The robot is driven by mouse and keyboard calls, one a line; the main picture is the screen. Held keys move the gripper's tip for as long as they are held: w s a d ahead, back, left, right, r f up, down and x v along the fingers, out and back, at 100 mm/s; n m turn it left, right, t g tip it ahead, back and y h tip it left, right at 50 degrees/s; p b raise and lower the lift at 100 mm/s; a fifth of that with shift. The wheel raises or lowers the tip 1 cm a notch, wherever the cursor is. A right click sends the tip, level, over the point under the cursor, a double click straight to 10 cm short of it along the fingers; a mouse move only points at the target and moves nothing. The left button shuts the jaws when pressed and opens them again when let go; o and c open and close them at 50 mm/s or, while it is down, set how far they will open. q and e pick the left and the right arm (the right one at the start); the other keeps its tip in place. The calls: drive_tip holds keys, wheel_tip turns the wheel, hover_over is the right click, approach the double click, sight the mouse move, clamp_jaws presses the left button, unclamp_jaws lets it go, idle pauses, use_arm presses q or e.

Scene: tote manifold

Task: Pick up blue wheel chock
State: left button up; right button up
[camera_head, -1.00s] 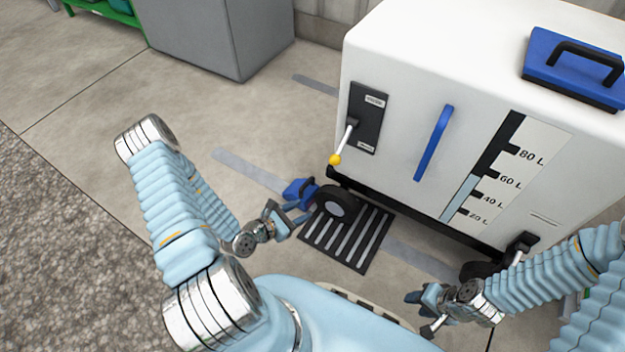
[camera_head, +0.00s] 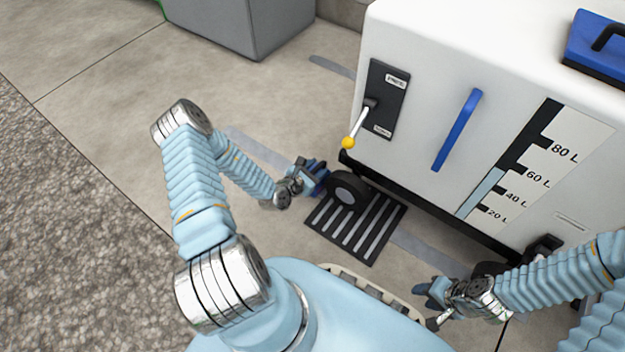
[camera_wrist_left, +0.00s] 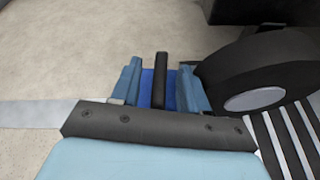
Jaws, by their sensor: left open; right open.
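The blue wheel chock (camera_head: 321,181) sits on the floor against the left side of the black wheel (camera_head: 347,191), mostly hidden by my left gripper (camera_head: 312,174) in the head view. In the left wrist view the chock (camera_wrist_left: 147,87) lies between the two fingers, with its black handle (camera_wrist_left: 160,78) upright between them. My left gripper (camera_wrist_left: 161,82) is open around the handle, with a gap on each side. My right gripper (camera_head: 427,298) is open and empty, low in front of the white tank.
The white tank (camera_head: 440,60) with a yellow-tipped lever (camera_head: 348,142) and a blue vertical handle (camera_head: 457,130) stands just behind the wheel. A floor grate (camera_head: 357,228) lies below the wheel. A grey cabinet (camera_head: 250,25) stands at the back. The floor to the left is clear.

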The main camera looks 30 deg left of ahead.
use_arm(q)
drive_tip(key=shift+w+f, duration=0.25)
drive_tip(key=shift+w, duration=0.4)
drive_tip(key=shift+d, duration=0.1)
clamp_jaws()
idle(0.9)
